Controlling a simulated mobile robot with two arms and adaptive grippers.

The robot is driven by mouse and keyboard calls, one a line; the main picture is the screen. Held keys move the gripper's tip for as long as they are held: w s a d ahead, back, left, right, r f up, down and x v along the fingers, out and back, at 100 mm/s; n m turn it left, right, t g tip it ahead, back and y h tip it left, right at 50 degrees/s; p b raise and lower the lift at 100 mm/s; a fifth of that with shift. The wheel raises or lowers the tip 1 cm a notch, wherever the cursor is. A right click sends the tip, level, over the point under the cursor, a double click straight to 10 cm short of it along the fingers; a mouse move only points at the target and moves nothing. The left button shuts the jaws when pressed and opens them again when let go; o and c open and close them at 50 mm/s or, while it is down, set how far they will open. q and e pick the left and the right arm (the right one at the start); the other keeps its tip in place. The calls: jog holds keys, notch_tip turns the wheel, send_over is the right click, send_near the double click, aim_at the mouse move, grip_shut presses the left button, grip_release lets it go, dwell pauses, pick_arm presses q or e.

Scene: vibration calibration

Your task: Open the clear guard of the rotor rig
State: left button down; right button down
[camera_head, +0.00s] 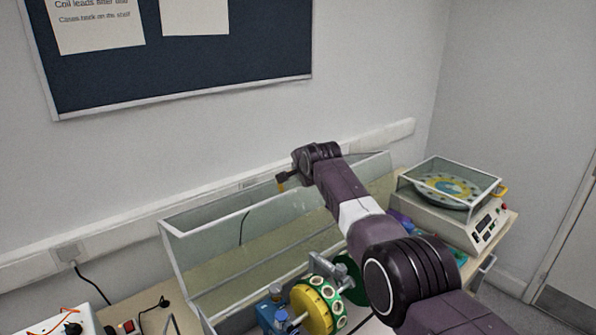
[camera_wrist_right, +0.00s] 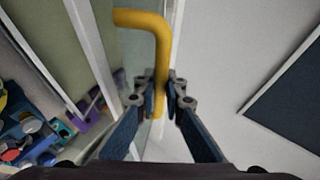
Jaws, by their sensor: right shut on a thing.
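The clear guard (camera_head: 215,243), with a pale frame and see-through panels, stands along the back wall; its panel appears raised. The rotor rig shows below it, with a yellow disc (camera_head: 308,309) and a green ring with pale round holes. My right gripper (camera_head: 285,180) is at the upper edge of the guard, near the wall. In the right wrist view its fingers (camera_wrist_right: 165,98) are shut on the bent yellow handle (camera_wrist_right: 161,55). My right arm hides part of the guard and the rig's right side. My left gripper is not in view.
A second device with a clear lid (camera_head: 450,178) stands on the right. A box with cables (camera_head: 65,322) and a red switch (camera_head: 129,327) are at lower left. Small coloured parts (camera_wrist_right: 35,135) lie below the gripper. The noticeboard (camera_head: 190,70) hangs above.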

jog(key=c, duration=2)
grip_release()
jog(key=shift+d, duration=0.2)
jog(key=shift+s+a, duration=0.1)
jog(key=shift+a, duration=0.05)
jog(key=shift+s+r, duration=0.1)
jog(key=shift+s+r, duration=0.2)
jog(key=shift+s, duration=0.05)
jog(key=shift+d+v, duration=0.15)
jog(key=shift+v, duration=2.6)
jog(key=shift+d+v, duration=0.1)
jog(key=shift+v, duration=2.65)
jog(key=shift+w, duration=0.1)
